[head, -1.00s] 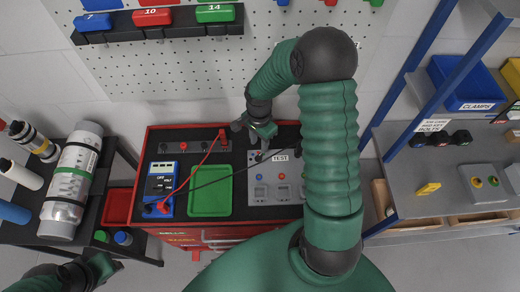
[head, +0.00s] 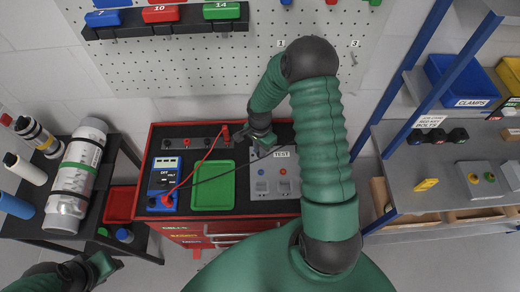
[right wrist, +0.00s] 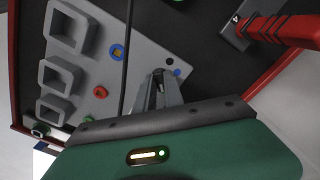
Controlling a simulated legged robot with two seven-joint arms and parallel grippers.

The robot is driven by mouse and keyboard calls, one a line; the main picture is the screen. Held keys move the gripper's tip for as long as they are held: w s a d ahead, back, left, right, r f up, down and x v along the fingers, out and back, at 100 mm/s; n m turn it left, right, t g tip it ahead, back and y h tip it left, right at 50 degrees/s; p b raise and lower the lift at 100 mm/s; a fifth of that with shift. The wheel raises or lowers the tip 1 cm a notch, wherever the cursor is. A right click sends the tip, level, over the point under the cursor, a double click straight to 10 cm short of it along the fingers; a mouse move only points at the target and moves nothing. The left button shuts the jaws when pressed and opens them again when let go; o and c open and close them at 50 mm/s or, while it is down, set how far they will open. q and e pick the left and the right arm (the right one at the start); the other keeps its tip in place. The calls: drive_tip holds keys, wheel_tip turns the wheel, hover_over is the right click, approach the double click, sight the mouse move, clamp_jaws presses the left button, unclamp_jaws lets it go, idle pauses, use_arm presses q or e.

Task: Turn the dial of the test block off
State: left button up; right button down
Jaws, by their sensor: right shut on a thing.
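The grey test block (head: 274,182) with its TEST label lies on the black top of the red cabinet. In the right wrist view the block (right wrist: 108,122) shows square grey sockets, a blue ring and a red knob. My right gripper (head: 262,142) is at the block's far left part. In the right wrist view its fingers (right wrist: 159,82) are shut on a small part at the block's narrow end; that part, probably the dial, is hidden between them. My left gripper (head: 112,266) hangs low at the left, away from the block; its jaw opening is unclear.
A blue multimeter (head: 163,182) and a green tray (head: 212,186) lie left of the block. A black lead (right wrist: 127,60) crosses the block beside my right fingers. A grey shelf stands at the right.

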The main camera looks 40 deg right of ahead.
drive_tip(key=shift+w+a, duration=0.1)
drive_tip(key=shift+a, duration=0.15)
drive_tip(key=shift+d, duration=0.25)
drive_tip(key=shift+a+n, duration=0.1)
drive_tip(key=shift+n, duration=0.3)
drive_tip(key=n+p, duration=0.1)
drive_tip(key=n, duration=0.5)
drive_tip(key=n+p, duration=0.1)
drive_tip(key=n, duration=0.3)
drive_tip(key=n+p, duration=0.1)
drive_tip(key=n, duration=0.2)
drive_tip(key=shift+n, duration=0.3)
drive_tip(key=n+p, duration=0.1)
drive_tip(key=n, duration=0.5)
drive_tip(key=n+p, duration=0.1)
drive_tip(key=n, duration=0.5)
drive_tip(key=shift+n+p, duration=0.3)
drive_tip(key=shift+p, duration=0.1)
